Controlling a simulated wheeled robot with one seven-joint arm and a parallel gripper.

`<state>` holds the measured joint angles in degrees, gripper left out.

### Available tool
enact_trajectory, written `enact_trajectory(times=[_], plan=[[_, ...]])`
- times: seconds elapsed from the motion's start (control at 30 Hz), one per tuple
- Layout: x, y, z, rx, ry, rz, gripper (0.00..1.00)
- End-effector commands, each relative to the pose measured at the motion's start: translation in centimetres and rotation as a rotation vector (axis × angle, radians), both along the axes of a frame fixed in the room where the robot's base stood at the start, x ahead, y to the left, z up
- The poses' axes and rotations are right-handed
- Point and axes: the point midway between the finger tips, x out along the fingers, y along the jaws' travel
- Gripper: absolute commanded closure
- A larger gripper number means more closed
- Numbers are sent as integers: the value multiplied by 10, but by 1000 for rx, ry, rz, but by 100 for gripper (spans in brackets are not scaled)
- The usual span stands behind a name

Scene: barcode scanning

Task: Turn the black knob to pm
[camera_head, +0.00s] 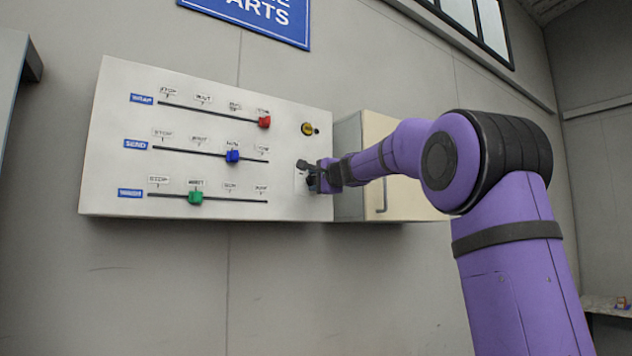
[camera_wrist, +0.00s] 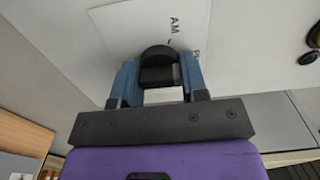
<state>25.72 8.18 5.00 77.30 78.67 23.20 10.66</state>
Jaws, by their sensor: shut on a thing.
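The black knob (camera_wrist: 158,56) sits on the pale panel in the wrist view, between the two blue fingers of my gripper (camera_wrist: 158,84). The fingers are shut on the knob from both sides. An "AM" label shows just above the knob, and another small label at its right is mostly cut off from sight. In the head view, my gripper (camera_head: 316,176) is at the lower right of the white panel (camera_head: 100,190), and it hides most of the knob there. The knob's exact pointing direction cannot be told.
The panel has three sliders with red (camera_head: 264,121), blue (camera_head: 232,156) and green (camera_head: 195,197) handles. A yellow button (camera_head: 307,128) sits above my gripper. A beige cabinet (camera_head: 378,128) with a handle stands right of the panel, behind my arm.

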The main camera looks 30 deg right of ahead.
Motion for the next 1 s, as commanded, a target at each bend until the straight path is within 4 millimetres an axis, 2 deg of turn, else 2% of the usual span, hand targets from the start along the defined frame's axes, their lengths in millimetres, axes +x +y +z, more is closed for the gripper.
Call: enact_trajectory(times=[0.47, 0.5, 0.6, 0.87, 1.0], plan=[[0, -1, -1, 16, 4, 0, 83], [0, -1, -1, 16, 4, -1, 57], [0, -1, -1, 16, 3, 0, 36], [0, 0, -1, 16, 2, 0, 36], [-7, -1, 0, 15, 2, 0, 36]])
